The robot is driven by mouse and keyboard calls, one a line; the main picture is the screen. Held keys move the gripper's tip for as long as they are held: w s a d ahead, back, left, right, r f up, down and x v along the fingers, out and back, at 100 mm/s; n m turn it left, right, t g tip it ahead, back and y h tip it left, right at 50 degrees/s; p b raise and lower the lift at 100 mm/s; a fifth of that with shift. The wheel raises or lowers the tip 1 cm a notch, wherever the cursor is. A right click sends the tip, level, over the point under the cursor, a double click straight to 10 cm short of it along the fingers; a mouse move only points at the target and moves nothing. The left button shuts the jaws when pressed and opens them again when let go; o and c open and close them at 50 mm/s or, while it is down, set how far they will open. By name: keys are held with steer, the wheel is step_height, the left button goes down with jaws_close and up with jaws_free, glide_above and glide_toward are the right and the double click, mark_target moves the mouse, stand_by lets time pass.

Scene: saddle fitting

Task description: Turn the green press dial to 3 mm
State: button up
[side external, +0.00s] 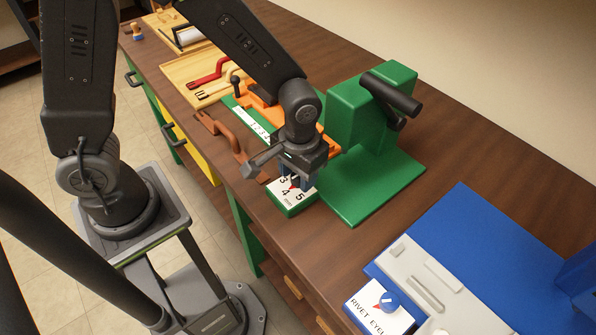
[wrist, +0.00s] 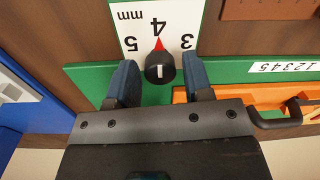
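The press dial plate (side external: 294,198) is white with 3, 4, 5 and mm on a green block, beside the base of the green press (side external: 345,185). In the wrist view the plate (wrist: 133,33) shows upside down. Its black knob (wrist: 160,68) has a white line, and a red pointer (wrist: 158,43) points at the 4. My gripper (wrist: 160,83) is open, with one blue finger on each side of the knob and a gap visible on both sides. In the side view my gripper (side external: 292,180) is low over the dial and hides the knob.
An orange tool (side external: 262,108) with a white number scale lies just behind my gripper. A brown strap (side external: 222,135) lies to the left. The green press has a black handle (side external: 390,95). A blue machine (side external: 490,245) with a blue rivet/eyelet knob (side external: 389,301) is at front right.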

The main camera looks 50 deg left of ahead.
steer(key=c, duration=0.7)
steer(key=shift+o, duration=0.2)
steer(key=shift+m, duration=0.4)
steer(key=m, duration=1.1)
steer(key=o, duration=0.9)
